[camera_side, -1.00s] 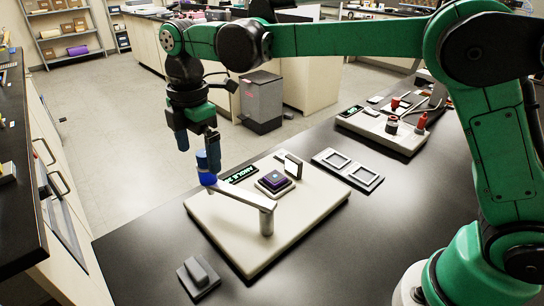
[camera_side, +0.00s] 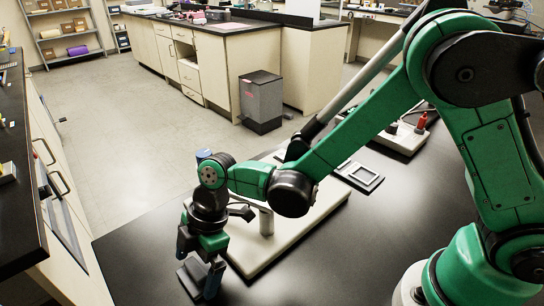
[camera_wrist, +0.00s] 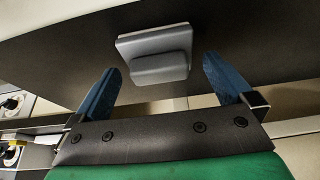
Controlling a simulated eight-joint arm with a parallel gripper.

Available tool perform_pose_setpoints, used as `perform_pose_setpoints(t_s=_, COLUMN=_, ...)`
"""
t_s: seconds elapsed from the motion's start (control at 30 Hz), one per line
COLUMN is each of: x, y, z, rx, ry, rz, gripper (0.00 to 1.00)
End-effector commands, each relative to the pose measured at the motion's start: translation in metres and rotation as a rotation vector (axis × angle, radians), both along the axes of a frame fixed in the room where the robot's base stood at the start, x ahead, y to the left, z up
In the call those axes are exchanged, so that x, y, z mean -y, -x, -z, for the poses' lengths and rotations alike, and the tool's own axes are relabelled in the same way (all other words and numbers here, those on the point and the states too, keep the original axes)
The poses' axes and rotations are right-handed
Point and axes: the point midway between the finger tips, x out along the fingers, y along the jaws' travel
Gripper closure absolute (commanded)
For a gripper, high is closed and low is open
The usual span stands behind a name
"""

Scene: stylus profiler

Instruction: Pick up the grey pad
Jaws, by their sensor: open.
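The grey pad (camera_side: 188,281) lies on the dark bench at the front left, with my gripper (camera_side: 198,264) over it hiding part of it. In the wrist view the pad (camera_wrist: 152,42) is a square grey plate with a raised block on it. The raised block sits between the fingertips in the picture, with a gap on both sides. I cannot tell how high the fingertips are above the bench.
The profiler's pale base plate (camera_side: 254,263) is just right of the pad, with an upright post (camera_side: 266,220) close to my gripper. A framed tray (camera_side: 360,177) lies farther back. The front bench area is clear.

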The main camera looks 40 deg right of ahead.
Motion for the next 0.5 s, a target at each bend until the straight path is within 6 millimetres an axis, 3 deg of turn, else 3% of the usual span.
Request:
perform_pose_setpoints(t_s=0.4, x=-0.0034, y=0.0001, z=0.0089, rx=0.001, ry=0.0, rz=0.0, gripper=0.0)
perform_pose_setpoints(t_s=0.5, x=-0.0033, y=0.0001, z=0.0088, rx=0.001, ry=0.001, rz=0.0, gripper=0.28)
